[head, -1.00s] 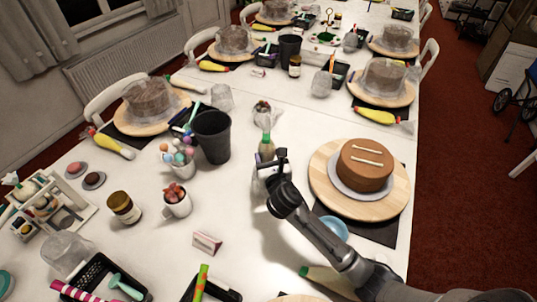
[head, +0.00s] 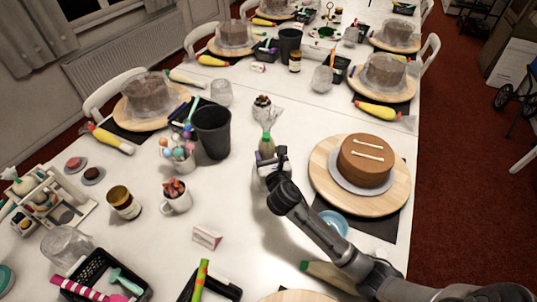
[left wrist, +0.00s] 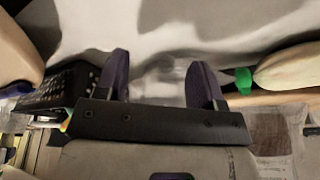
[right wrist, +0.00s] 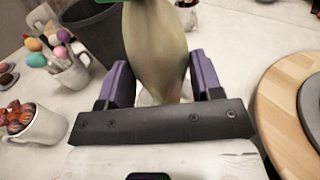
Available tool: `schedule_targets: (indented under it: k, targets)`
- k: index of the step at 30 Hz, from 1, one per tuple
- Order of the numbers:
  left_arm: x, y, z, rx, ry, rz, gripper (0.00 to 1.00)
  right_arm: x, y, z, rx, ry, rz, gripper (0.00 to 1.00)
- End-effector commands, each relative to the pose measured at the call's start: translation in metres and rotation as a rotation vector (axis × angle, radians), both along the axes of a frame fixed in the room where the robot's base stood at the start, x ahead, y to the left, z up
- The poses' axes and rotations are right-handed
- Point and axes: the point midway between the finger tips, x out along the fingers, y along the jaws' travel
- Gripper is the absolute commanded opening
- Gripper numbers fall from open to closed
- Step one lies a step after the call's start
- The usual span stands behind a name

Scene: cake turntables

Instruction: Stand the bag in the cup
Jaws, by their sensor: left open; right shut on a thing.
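The piping bag (head: 266,147) has a cream-coloured body, a green band and a clear, flared top. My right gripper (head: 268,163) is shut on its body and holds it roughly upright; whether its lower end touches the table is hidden. In the right wrist view the bag (right wrist: 155,45) sits between the purple fingers. A tall black cup (head: 213,135) stands upright to the left of the bag, apart from it; it also shows in the right wrist view (right wrist: 104,38). No contents show inside it. My left gripper (left wrist: 158,82) is open and empty, outside the head view.
Left of the bag stand a cup of cake pops (head: 182,163), a white mug of treats (head: 177,202) and a brown jar (head: 122,203). A brown cake (head: 366,160) on a wooden turntable (head: 325,185) is at right.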

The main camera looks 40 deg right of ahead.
Motion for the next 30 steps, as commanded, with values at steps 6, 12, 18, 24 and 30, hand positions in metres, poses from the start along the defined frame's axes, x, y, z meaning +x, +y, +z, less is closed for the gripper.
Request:
schedule_targets:
  k: [6, 12, 18, 24, 30]
  targets:
    - [0.0001, -0.0024, -0.0017, -0.008, 0.0, 0.006, 0.63, 0.0001, 0.0, -0.004, 0.0, -0.001, 0.001, 0.51]
    - [0.0002, -0.0036, -0.0019, -0.012, 0.0, 0.008, 0.63, 0.0001, 0.0001, -0.0052, -0.001, -0.002, 0.001, 0.68]
    - [0.0001, -0.0033, -0.002, -0.011, 0.0, 0.007, 0.63, 0.0, 0.0, -0.0055, 0.0, -0.001, 0.0, 0.87]
    - [0.0001, -0.0016, -0.0022, -0.005, 0.0, 0.004, 0.63, 0.0, 0.0, -0.0066, 0.001, 0.002, 0.0, 0.91]
    - [0.0, 0.0003, -0.0023, 0.001, 0.0, -0.001, 0.63, -0.0001, 0.0001, -0.0063, 0.0, 0.001, 0.0, 1.0]
